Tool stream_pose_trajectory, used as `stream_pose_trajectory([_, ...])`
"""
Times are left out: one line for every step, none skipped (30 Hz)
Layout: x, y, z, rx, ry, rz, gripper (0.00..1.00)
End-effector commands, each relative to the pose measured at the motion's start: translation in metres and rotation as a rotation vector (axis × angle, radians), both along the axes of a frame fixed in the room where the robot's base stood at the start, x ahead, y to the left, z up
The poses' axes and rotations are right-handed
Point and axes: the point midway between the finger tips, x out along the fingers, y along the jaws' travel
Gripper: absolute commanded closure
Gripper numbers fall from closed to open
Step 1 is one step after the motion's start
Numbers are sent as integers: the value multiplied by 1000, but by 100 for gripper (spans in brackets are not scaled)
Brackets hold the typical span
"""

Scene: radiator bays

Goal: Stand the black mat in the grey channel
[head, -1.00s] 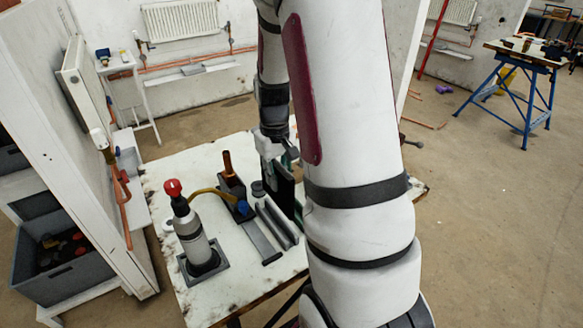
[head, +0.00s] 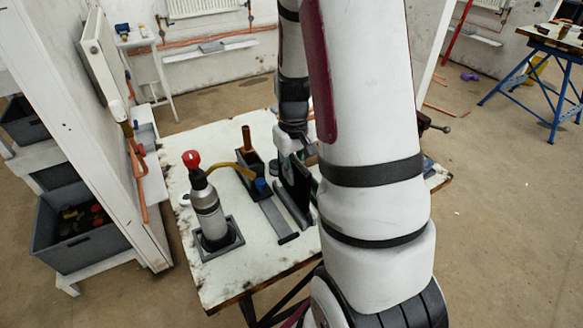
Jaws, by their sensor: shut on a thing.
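The black mat (head: 298,184) stands on edge, upright, in the head view, just left of my forearm. My gripper (head: 290,149) is shut on its upper part. The grey channel (head: 289,213) lies on the white worktable, a short trough running toward the near edge. The mat's lower part is at the channel and overlaps it in the picture. I cannot tell whether its bottom edge is inside the channel or just above it. My forearm hides the right side of this area.
A red-topped pump bottle (head: 209,212) stands in a square holder on the worktable (head: 225,275). Left of the channel are a dark tray with a copper piece (head: 247,140), a yellow hose and a flat grey bar (head: 275,220). A wall panel stands at the left.

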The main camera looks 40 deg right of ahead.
Motion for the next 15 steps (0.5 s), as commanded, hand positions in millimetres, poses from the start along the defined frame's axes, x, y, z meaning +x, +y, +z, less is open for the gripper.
stream_pose_trajectory([0,0,1,0,0,0,100])
stream_pose_trajectory([0,0,1,0,0,0,100])
stream_pose_trajectory([0,0,0,0,0,0,100])
stream_pose_trajectory([0,0,-1,0,0,0,100])
stream_pose_trajectory([-1,0,-2,0,1,0,100])
stream_pose_trajectory([-1,0,-3,0,1,-1,100])
stream_pose_trajectory([-1,0,-4,0,1,-1,100])
stream_pose_trajectory([-1,0,-5,0,1,-1,100])
stream_pose_trajectory([-1,0,-6,0,1,-1,100])
stream_pose_trajectory([-1,0,-7,0,1,-1,100])
stream_pose_trajectory([-1,0,-7,0,1,0,100])
stream_pose_trajectory([-1,0,-7,0,1,0,100])
stream_pose_trajectory([-1,0,-7,0,1,0,100])
stream_pose_trajectory([-1,0,-6,0,0,0,100])
stream_pose_trajectory([-1,0,-6,0,0,0,100])
